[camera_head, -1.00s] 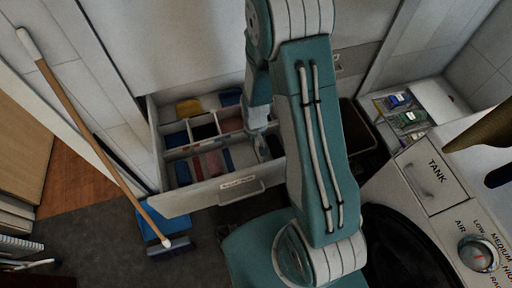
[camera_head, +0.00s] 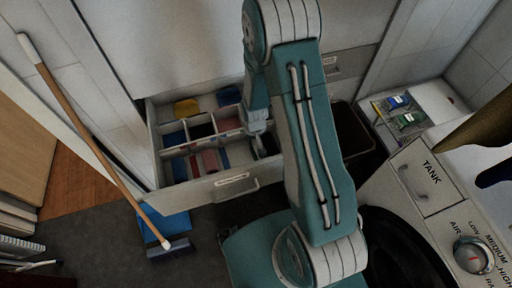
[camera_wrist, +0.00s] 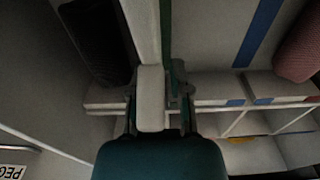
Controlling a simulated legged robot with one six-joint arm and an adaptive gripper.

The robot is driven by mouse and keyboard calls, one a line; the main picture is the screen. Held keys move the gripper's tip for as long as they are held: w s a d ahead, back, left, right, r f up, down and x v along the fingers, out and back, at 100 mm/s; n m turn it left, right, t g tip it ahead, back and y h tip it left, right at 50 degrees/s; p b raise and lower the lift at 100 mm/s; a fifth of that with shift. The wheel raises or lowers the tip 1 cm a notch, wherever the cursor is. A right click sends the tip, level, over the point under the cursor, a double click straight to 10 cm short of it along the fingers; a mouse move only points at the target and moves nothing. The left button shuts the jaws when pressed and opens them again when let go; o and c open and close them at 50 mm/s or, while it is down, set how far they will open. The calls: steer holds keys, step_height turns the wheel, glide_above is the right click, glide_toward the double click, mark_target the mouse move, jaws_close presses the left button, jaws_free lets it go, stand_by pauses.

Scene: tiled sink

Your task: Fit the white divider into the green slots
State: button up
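The white divider (camera_wrist: 151,100) is a pale block with a long strip running up the wrist view, between my fingertips. My gripper (camera_wrist: 160,103) appears shut on it, though the contact at the right finger is hard to see. Dark green slot pieces (camera_wrist: 178,72) show beside the strip; I cannot tell whether the divider sits in them. In the head view my gripper (camera_head: 258,128) reaches down into the open drawer (camera_head: 200,193), at its right part. The divider is small and mostly hidden there.
A black item (camera_wrist: 97,40) lies left of the divider. A broom (camera_head: 95,140) leans at left; the tank counter (camera_head: 425,178) is at right.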

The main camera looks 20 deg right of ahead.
steer(key=shift+g, duration=0.3)
steer(key=r, duration=0.3)
steer(key=s+r, duration=0.1)
steer(key=r, duration=0.2)
steer(key=s+r, duration=0.1)
steer(key=r, duration=0.2)
steer(key=o, duration=0.4)
steer(key=shift+r, duration=0.65)
steer(key=shift+o, duration=0.2)
step_height(320, 180, up, 6)
steer(key=s+f, duration=0.1)
steer(key=s, duration=0.2)
steer(key=f, duration=1)
steer(key=shift+w, duration=0.4)
